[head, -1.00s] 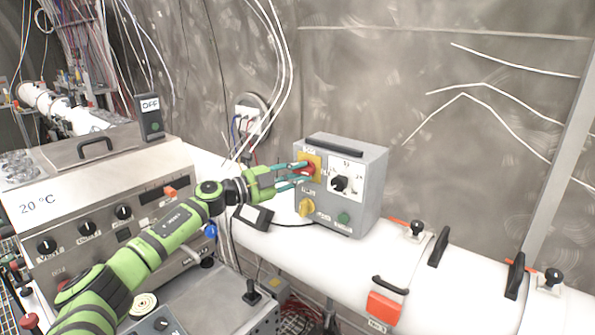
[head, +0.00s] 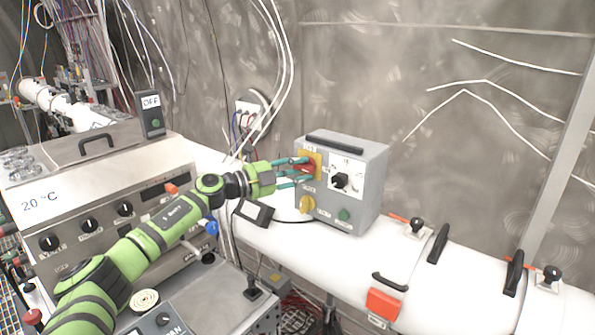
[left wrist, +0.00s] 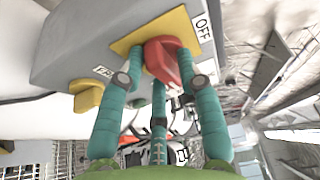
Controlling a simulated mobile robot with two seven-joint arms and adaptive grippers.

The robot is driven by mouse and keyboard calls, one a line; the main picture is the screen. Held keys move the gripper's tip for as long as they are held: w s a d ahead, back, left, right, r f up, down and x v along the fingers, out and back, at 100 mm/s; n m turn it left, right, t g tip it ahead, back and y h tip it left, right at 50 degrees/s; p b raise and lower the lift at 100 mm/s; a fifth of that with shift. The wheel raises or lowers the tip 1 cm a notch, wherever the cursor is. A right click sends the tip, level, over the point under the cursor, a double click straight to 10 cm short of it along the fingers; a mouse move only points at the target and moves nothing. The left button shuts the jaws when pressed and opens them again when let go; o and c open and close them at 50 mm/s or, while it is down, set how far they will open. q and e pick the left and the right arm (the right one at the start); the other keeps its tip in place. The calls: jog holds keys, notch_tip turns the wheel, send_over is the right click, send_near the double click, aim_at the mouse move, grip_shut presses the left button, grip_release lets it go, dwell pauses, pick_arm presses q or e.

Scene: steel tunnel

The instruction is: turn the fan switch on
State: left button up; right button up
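A red rotary switch (head: 304,166) on a yellow plate sits on the front of a grey control box (head: 362,200). In the left wrist view the red switch (left wrist: 163,60) has an OFF label beside its plate. My left gripper (head: 297,171) is at this switch, with its teal fingers spread on either side of the red handle. The fingers are close to the handle; contact is unclear. A label near the lower plate edge, starting with F, is only partly readable. My right gripper is out of view.
A yellow knob (head: 307,204), a green button (head: 344,214) and a black dial (head: 341,180) share the box front. The box stands on a white pipe (head: 275,238) by the steel wall. A console (head: 105,200) stands at the left.

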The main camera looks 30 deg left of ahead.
pick_arm(q)
jog(key=v, duration=1.2)
dwell(0.3)
dwell(0.5)
